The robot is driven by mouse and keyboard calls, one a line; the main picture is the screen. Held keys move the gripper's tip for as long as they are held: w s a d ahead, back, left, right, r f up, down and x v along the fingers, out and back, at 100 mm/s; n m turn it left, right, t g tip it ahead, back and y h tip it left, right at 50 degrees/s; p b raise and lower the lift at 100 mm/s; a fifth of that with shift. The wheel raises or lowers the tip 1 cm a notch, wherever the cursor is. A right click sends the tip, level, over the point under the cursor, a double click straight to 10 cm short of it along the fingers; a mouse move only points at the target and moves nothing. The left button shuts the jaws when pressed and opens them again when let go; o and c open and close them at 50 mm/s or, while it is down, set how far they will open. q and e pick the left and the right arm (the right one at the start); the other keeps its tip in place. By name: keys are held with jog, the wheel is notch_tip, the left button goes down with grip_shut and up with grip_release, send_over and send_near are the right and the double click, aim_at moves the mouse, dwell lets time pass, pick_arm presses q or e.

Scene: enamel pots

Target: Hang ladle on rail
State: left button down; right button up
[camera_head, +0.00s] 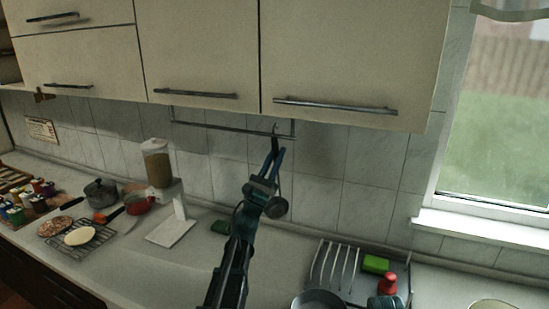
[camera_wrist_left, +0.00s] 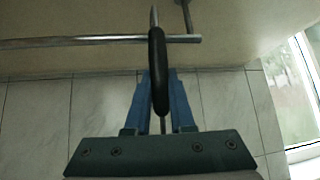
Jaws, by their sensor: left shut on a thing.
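The ladle (camera_head: 276,208) hangs down from my left gripper (camera_head: 277,158), its dark round bowl below the fingers. My left gripper is shut on the ladle's black handle, which also shows in the left wrist view (camera_wrist_left: 158,75) between the blue fingers. The metal rail (camera_head: 225,128) runs under the wall cabinets, and it crosses the left wrist view (camera_wrist_left: 75,41). The ladle's upper end overlaps the rail near the rail's right end. I cannot tell whether its hook is over the rail or only in front.
Wall cabinets (camera_head: 200,45) are close above the rail. Below are a clear container (camera_head: 157,163), a red pot (camera_head: 138,204), a dish rack (camera_head: 335,268) and a green sponge (camera_head: 376,264). A window (camera_head: 500,130) is at right. Bare tiles surround the gripper.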

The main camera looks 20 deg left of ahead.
pick_arm(q)
jog(key=shift+w+f+b, duration=0.15)
jog(key=shift+f+b, duration=0.55)
jog(key=shift+f, duration=0.35)
pick_arm(e)
jog(key=shift+f, duration=1)
jog(key=shift+w, duration=0.1)
pick_arm(q)
jog(key=c, duration=0.7)
grip_release()
jog(key=shift+f, duration=0.15)
pick_arm(e)
jog(key=shift+f, duration=0.15)
notch_tip(320, 180, down, 5)
jog(key=b, duration=0.5)
jog(key=shift+f+b, duration=0.2)
jog(key=shift+b, duration=0.15)
pick_arm(q)
jog(key=v, duration=0.7)
jog(key=shift+s+f, duration=0.15)
jog(key=shift+s, duration=0.05)
pick_arm(e)
jog(key=shift+r, duration=0.1)
